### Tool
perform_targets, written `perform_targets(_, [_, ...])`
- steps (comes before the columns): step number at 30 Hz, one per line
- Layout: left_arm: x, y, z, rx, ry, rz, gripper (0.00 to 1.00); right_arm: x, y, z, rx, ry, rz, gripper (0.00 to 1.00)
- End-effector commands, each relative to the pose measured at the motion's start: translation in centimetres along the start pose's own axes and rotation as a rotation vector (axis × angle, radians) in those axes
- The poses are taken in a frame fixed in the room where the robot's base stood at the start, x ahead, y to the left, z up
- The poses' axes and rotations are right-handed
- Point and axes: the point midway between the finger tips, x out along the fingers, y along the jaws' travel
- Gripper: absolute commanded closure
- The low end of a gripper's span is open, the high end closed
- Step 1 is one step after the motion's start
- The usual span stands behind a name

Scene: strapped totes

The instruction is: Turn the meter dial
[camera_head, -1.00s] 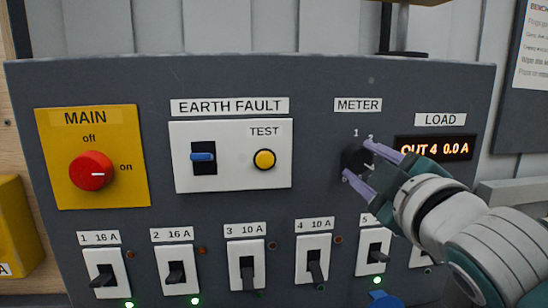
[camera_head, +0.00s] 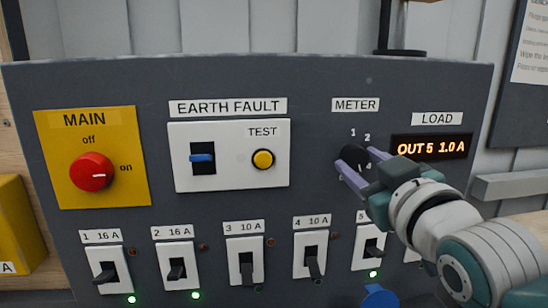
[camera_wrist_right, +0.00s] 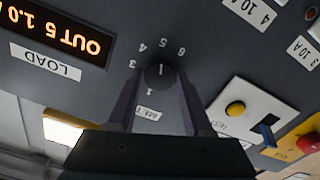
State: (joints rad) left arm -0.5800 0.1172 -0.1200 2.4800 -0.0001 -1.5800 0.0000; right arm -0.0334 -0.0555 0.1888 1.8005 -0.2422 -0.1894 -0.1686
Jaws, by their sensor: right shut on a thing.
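The black round meter dial (camera_head: 351,155) sits below the METER label (camera_head: 355,105) on the grey panel. My right gripper (camera_head: 356,160) is shut on the dial, with one purple finger on each side. In the right wrist view the dial (camera_wrist_right: 160,75) is between the fingers (camera_wrist_right: 160,100), and its white mark lines up with the 5. Numbers 1, 3, 4, 5 and 6 show around it there. The load display (camera_head: 431,147) reads OUT 5 1.0 A. My left gripper is not in view.
A yellow MAIN plate with a red knob (camera_head: 91,172) is at the left. The earth fault plate (camera_head: 229,180) has a blue switch and a yellow TEST button (camera_head: 263,159). Several breaker switches line the bottom; green lamps glow under 1, 2 and 5. My right forearm hides the panel's lower right.

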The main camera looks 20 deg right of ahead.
Motion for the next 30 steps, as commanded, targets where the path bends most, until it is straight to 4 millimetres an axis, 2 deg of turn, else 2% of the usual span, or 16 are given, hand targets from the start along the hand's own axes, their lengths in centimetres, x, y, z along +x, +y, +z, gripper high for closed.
perform_targets(13, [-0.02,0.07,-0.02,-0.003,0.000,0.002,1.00,0.00,0.00,0.05,0.010,-0.001,0.000,1.00])
perform_targets(14, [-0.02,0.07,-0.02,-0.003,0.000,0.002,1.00,0.00,0.00,0.05,0.010,-0.001,0.000,0.48])
perform_targets(22, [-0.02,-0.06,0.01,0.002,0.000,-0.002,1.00,0.00,-0.01,0.04,0.009,-0.001,0.000,0.19])
perform_targets(30, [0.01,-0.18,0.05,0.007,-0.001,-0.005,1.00,-0.15,-0.02,0.06,0.009,-0.001,0.000,0.19])
